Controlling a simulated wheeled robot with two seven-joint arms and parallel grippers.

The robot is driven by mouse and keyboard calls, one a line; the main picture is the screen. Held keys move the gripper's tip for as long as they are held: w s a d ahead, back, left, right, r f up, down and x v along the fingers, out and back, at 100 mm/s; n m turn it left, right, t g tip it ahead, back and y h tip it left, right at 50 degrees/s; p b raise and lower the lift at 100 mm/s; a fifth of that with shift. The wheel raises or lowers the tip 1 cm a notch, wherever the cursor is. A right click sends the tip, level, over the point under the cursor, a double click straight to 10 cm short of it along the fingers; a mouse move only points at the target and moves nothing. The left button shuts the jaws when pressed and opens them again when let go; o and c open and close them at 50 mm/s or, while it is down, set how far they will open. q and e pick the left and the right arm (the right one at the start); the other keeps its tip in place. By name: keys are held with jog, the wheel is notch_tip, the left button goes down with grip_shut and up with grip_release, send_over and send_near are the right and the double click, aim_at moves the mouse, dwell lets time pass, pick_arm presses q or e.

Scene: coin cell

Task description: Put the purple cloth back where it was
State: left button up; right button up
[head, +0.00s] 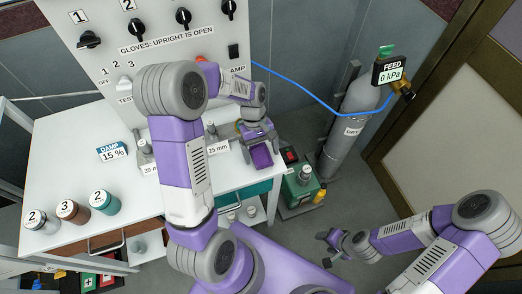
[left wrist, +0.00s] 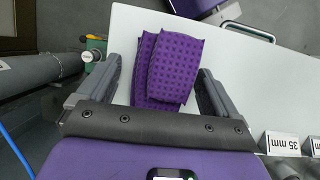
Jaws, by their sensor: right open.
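The purple cloth (head: 261,156) lies folded on the white bench top near its right end, below my left gripper (head: 260,145). In the left wrist view the cloth (left wrist: 172,66) is a dotted, layered pad between the two fingers of my left gripper (left wrist: 160,68). The fingers stand wide apart, with white bench showing beside the cloth, so the gripper looks open. My right gripper (head: 328,250) is open and empty, out over the floor at the lower right. My left arm hides part of the bench and panel.
The white bench (head: 75,165) bears several lidded jars (head: 105,201), a DAMP 15 % sign (head: 112,152) and size-labelled pieces (head: 217,149). A control panel (head: 110,50) rises behind. A green device (head: 300,185) and a grey gas cylinder (head: 350,135) stand right of the bench.

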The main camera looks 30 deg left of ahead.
pick_arm(q)
jog(key=shift+r, duration=0.1)
jog(key=p+v, duration=0.3)
jog(key=v, duration=0.9)
